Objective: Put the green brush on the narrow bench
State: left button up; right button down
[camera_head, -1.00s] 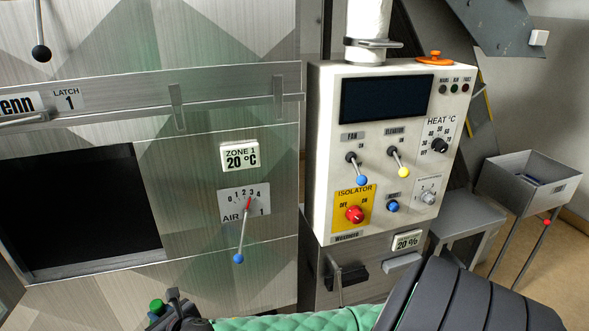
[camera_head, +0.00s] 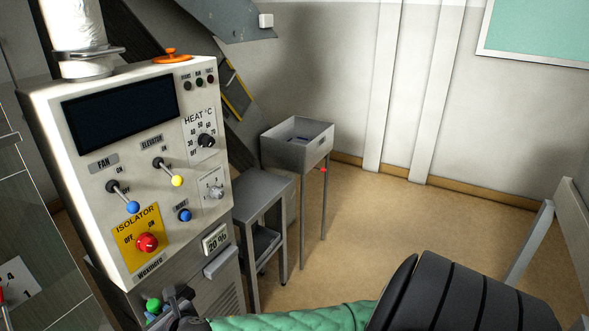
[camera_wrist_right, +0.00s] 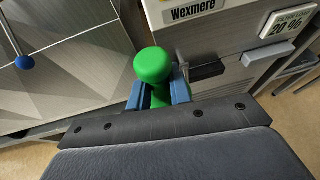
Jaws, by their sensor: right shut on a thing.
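The green brush shows only in part, as a rounded green end (camera_head: 153,304) at the bottom of the head view. My right gripper (camera_head: 168,309) is shut on it. In the right wrist view the green brush (camera_wrist_right: 153,66) stands between the blue finger pads of my right gripper (camera_wrist_right: 158,93); its lower part is hidden. A narrow grey bench (camera_head: 262,191) with a lower shelf stands just right of the control cabinet, beyond my gripper and apart from it. Its top looks bare. My left gripper is not in view.
The control cabinet (camera_head: 150,150) with levers and knobs stands at the left, close to my right gripper. A metal bin on legs (camera_head: 290,150) stands behind the bench, with a red-tipped rod beside it. The floor (camera_head: 400,225) to the right is clear.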

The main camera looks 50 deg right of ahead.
aim_at(252, 193)
jog(key=i+l+z, duration=0.2)
jog(key=z, duration=0.3)
jog(key=i+l+z, duration=0.1)
jog(key=i+z, duration=0.2)
jog(key=z, duration=0.15)
jog(key=i+z, duration=0.25)
jog(key=z, duration=0.25)
jog(key=i+j, duration=0.1)
jog(key=i, duration=0.25)
jog(key=i+j+z, duration=0.15)
jog(key=i, duration=0.25)
